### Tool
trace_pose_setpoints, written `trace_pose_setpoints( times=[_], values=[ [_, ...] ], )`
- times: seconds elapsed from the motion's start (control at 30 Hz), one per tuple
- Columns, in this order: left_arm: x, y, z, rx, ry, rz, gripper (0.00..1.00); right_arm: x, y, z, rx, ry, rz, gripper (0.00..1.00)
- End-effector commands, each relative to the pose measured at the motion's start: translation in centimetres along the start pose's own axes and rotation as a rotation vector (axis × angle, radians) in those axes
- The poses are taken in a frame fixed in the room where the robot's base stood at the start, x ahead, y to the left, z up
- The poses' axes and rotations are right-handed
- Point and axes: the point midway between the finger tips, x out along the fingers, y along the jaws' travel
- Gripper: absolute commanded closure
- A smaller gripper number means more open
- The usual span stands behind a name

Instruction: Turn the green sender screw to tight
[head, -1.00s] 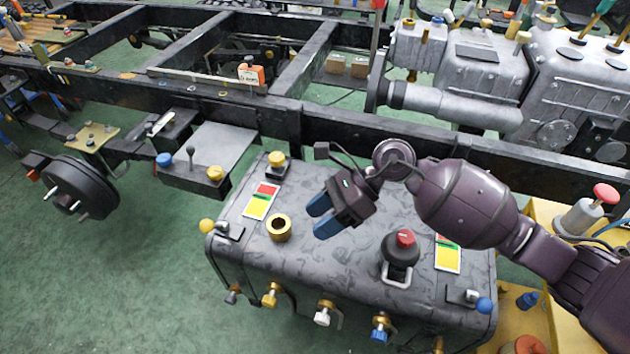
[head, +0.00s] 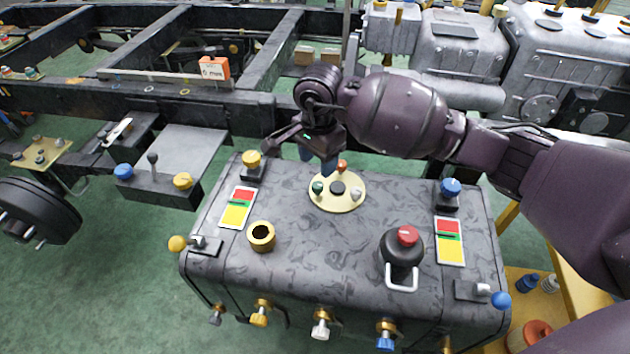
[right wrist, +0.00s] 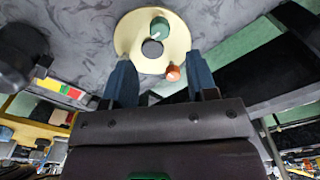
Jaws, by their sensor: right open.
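The green sender screw (head: 318,187) stands on the left side of a round cream sender plate (head: 338,206) on top of the dark mottled tank (head: 320,262). An orange screw (head: 341,166), a white screw (head: 356,195) and a dark centre piece (head: 338,187) share the plate. My right gripper (head: 318,164) is above the plate's back left edge, close to the green screw but apart from it. In the right wrist view its two blue fingers (right wrist: 160,62) are apart and empty, and the green screw (right wrist: 160,27) lies beyond them. My left gripper is out of view.
A black cap with a red knob (head: 406,238), a brass ring (head: 261,236) and two coloured gauge cards (head: 237,208) (head: 449,241) are on the tank. Yellow-knobbed (head: 252,160) and blue-knobbed (head: 451,187) fittings stand at its back corners. A black frame rail (head: 190,108) runs behind it.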

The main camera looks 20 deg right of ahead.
Motion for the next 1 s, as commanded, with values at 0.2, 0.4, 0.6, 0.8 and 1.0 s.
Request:
trace_pose_setpoints(
  times=[0.2,0.4,0.6,0.8,1.0],
  values=[
    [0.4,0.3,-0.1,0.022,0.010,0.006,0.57,4.5,0.2,0.1,0.002,-0.006,0.011,0.47],
    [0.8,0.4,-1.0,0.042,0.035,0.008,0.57,6.5,0.1,0.1,0.001,-0.004,0.006,0.47],
    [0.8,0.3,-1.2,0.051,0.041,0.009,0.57,7.0,0.1,0.0,0.002,-0.003,0.002,0.47],
    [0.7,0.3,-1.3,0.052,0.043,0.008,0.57,7.0,0.0,0.0,0.002,-0.002,0.000,0.47],
    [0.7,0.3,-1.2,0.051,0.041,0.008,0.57,7.0,0.1,0.0,0.001,-0.002,0.001,0.70]
  ],
)
